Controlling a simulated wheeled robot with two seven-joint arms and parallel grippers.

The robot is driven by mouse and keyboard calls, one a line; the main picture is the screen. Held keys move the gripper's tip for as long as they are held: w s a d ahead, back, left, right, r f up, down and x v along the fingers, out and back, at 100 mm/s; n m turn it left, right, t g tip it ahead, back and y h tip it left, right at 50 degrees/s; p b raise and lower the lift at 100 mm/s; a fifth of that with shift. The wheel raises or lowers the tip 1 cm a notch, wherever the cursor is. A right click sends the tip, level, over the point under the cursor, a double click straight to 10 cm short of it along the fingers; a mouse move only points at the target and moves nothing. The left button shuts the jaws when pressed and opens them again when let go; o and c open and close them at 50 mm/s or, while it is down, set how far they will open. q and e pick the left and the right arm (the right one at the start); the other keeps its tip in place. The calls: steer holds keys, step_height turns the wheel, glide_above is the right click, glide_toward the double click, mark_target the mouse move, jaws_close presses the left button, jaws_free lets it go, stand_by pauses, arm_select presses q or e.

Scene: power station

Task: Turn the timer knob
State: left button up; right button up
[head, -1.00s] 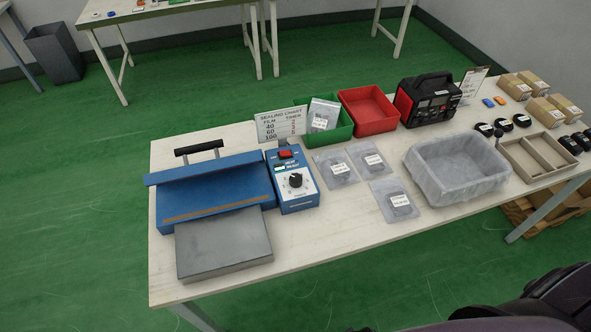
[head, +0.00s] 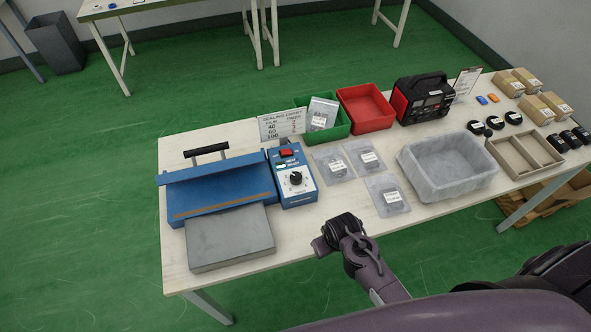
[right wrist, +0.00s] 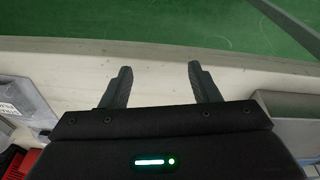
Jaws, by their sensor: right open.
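The timer knob (head: 296,178) is a black dial on the white face of the blue control box (head: 292,192), at the right of the blue sealer (head: 215,190). A red switch (head: 286,154) sits above it. My right gripper (head: 322,245) is over the table's front edge, in front of and below the control box in the head view, apart from the knob. In the right wrist view its two fingers (right wrist: 160,84) stand apart with nothing between them. The knob is not visible in the right wrist view. My left gripper is not in view.
A grey plate (head: 230,238) fronts the sealer. A sealing chart sign (head: 282,127) stands behind the control box. Labelled bags (head: 388,196) lie to its right, with a green bin (head: 335,131), a red bin (head: 366,108) and a lined tub (head: 448,170) beyond.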

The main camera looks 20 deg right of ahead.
steer(key=shift+g, duration=0.4)
steer(key=w+r, duration=0.1)
steer(key=w, duration=0.2)
steer(key=w+r+p, duration=0.1)
steer(key=w, duration=0.3)
steer(key=w+r+p, duration=0.1)
steer(key=w+r, duration=0.1)
steer(key=w, duration=0.2)
steer(key=shift+a, duration=0.15)
step_height(320, 180, up, 9)
steer(key=g+p, duration=0.1)
steer(key=p, duration=0.1)
glide_above(295, 175)
steer(key=shift+s+r, duration=0.2)
steer(key=shift+w+r, duration=0.15)
steer(key=shift+r, duration=0.05)
step_height(295, 175, down, 8)
steer(key=b, duration=0.8)
steer(key=shift+r, duration=0.1)
steer(key=shift+r, duration=0.1)
steer(key=c, duration=1)
